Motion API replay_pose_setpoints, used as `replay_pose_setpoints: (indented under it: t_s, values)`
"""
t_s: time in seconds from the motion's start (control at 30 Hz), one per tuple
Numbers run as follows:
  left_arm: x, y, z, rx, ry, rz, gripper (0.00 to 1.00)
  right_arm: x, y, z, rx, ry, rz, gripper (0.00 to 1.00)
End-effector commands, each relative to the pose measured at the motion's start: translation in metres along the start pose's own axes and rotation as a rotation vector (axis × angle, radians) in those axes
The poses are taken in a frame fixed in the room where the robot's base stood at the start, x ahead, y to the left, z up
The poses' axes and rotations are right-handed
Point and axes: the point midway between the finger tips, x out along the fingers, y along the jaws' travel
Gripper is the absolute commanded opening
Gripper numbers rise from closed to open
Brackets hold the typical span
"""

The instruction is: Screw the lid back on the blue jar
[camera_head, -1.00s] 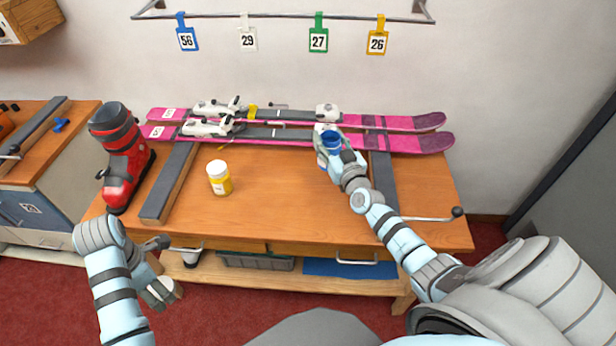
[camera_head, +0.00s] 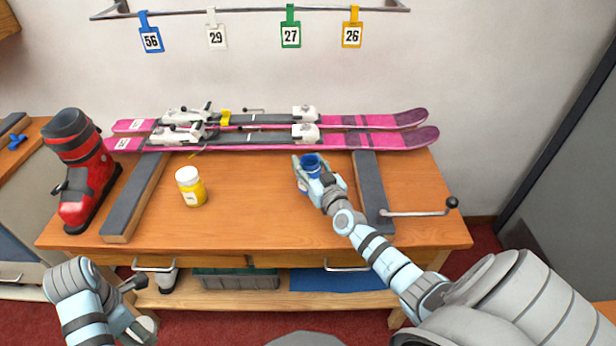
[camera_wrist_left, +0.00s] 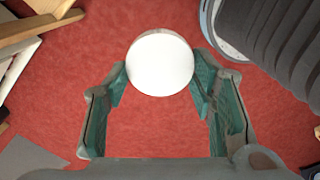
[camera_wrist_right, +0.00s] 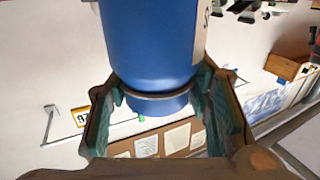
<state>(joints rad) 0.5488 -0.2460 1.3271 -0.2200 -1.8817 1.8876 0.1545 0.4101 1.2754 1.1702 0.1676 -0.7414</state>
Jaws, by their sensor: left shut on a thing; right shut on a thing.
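The blue jar (camera_head: 312,168) is in my right gripper (camera_head: 309,181), over the right part of the bench. Its open top faces up in the head view, with no lid on it. The right wrist view shows the jar (camera_wrist_right: 150,45) between the fingers, with a label at its side. I cannot tell if it touches the bench. My left gripper (camera_head: 139,328) is low, in front of the bench, and partly cut off by the frame's bottom edge. It is shut on a round white lid (camera_wrist_left: 160,65), between its fingertips in the left wrist view.
A yellow jar with a white lid (camera_head: 190,188) stands on the bench (camera_head: 250,220). Pink skis (camera_head: 385,140) lie along the back, and a red ski boot (camera_head: 80,170) stands at left. A crank handle (camera_head: 420,212) sticks out at right. The bench middle is clear.

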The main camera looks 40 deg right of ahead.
Motion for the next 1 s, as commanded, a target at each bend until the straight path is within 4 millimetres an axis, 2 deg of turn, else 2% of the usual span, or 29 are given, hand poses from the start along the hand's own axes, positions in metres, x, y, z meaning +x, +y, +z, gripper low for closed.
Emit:
replay_pose_setpoints:
  t_s: [0.03, 0.1, 0.2, 0.47, 0.6, 0.63, 0.7, 0.77, 1.0]
  values:
    - [0.015, 0.000, 0.000, 0.000, 0.000, -0.001, 0.42, 0.000, 0.001, 0.015, 0.001, 0.000, 0.001, 0.00]
    - [0.030, 0.000, 0.000, 0.000, 0.000, -0.001, 0.42, -0.001, 0.002, 0.029, -0.001, 0.000, 0.002, 0.00]
    - [0.044, 0.000, 0.000, 0.000, 0.000, -0.001, 0.42, -0.002, 0.003, 0.043, 0.001, -0.001, 0.004, 0.00]
    - [0.040, 0.000, 0.000, 0.000, 0.000, 0.000, 0.42, -0.002, 0.004, 0.039, -0.001, -0.001, 0.005, 0.00]
    - [0.044, 0.000, 0.000, 0.000, 0.000, -0.001, 0.42, -0.002, 0.004, 0.043, 0.000, -0.001, 0.005, 0.00]
    - [0.043, 0.000, 0.000, 0.000, 0.000, -0.001, 0.42, -0.002, 0.004, 0.043, 0.000, -0.002, 0.005, 0.49]
    - [0.043, 0.000, 0.000, 0.000, 0.000, -0.001, 0.42, -0.002, 0.004, 0.043, 0.000, -0.002, 0.005, 0.60]
    - [0.043, 0.000, 0.000, 0.000, 0.000, -0.001, 0.42, -0.002, 0.004, 0.042, 0.000, -0.002, 0.005, 0.66]
    - [0.042, 0.000, 0.000, 0.000, 0.000, -0.001, 0.42, -0.002, 0.004, 0.042, 0.000, -0.001, 0.005, 0.66]
